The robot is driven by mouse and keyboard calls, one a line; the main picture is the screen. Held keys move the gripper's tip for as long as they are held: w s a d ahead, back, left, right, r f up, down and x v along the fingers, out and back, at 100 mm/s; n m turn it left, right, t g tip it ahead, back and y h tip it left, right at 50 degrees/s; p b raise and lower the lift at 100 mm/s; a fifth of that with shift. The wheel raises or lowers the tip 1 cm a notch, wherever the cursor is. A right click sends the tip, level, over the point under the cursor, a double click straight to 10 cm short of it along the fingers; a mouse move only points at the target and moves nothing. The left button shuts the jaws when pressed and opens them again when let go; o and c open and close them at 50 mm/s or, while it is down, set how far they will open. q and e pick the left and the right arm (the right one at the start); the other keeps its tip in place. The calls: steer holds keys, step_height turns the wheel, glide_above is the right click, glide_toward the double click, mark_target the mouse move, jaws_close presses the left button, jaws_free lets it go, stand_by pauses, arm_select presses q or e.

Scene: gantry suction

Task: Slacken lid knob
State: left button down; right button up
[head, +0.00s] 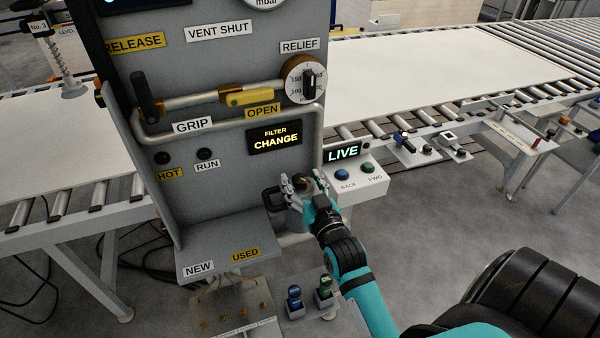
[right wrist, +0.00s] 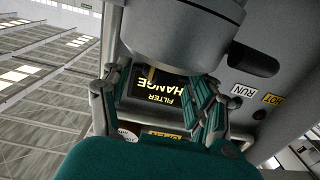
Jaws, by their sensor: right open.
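My right gripper (head: 305,186) is open at the lower right edge of the grey panel, below the lit FILTER CHANGE sign. A small dark, brass-tinted knob (head: 303,183) shows between its fingers in the head view; contact cannot be told. A grey round housing (head: 294,216) is partly hidden under the gripper. In the right wrist view the spread fingers of my right gripper (right wrist: 155,102) lie below a large grey round body (right wrist: 180,35), which I take for the housing. My left gripper is not in view.
A control box (head: 358,180) with blue and green buttons stands close right of the gripper. A black handle (head: 271,200) is close on its left. The NEW/USED shelf (head: 225,262) juts out below. A roller conveyor with a white sheet (head: 440,75) lies behind.

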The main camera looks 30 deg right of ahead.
steer(key=shift+w+d, duration=0.15)
steer(key=shift+w, duration=0.55)
steer(key=c, duration=1.2)
